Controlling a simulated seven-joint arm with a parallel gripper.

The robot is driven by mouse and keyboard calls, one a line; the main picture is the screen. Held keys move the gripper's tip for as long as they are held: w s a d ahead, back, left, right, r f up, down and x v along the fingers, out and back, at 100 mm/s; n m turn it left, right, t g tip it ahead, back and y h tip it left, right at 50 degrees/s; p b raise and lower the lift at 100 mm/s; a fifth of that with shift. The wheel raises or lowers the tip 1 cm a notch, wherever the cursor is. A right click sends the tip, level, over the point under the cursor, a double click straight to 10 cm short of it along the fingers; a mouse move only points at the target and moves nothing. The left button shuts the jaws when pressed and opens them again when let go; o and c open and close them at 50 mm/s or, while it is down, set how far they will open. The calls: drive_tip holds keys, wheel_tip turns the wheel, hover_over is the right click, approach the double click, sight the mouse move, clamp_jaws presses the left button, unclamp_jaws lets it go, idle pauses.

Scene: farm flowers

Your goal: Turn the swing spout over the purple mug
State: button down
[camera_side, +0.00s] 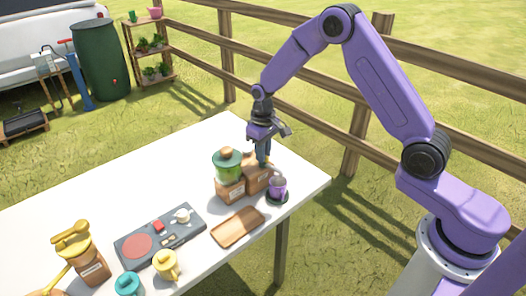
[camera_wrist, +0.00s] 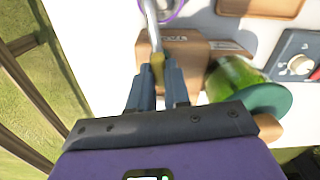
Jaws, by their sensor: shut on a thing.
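The purple mug (camera_side: 277,188) stands near the table's right edge, in front of a brown box (camera_side: 257,177). In the wrist view the purple mug (camera_wrist: 175,6) is cut off at the top edge. The swing spout (camera_wrist: 151,30) is a thin silver tube running from between my fingers up to the mug's rim area; whether its end is over the opening is hard to tell. My gripper (camera_wrist: 157,92) is shut on the spout's yellow part (camera_wrist: 157,68), above the brown box. In the side view my gripper (camera_side: 263,160) mostly hides the spout.
A green jar (camera_side: 228,165) on a brown box stands left of my gripper; the jar (camera_wrist: 240,80) is close beside my fingers in the wrist view. A wooden tray (camera_side: 238,227), a grey panel (camera_side: 160,237) and yellow and teal mugs lie further left. A wooden fence runs behind.

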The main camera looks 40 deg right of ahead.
drive_tip(key=shift+m, duration=1.1)
drive_tip(key=c, duration=1.1)
unclamp_jaws()
wheel_tip(320, 180, up, 18)
drive_tip(key=shift+f, duration=0.25)
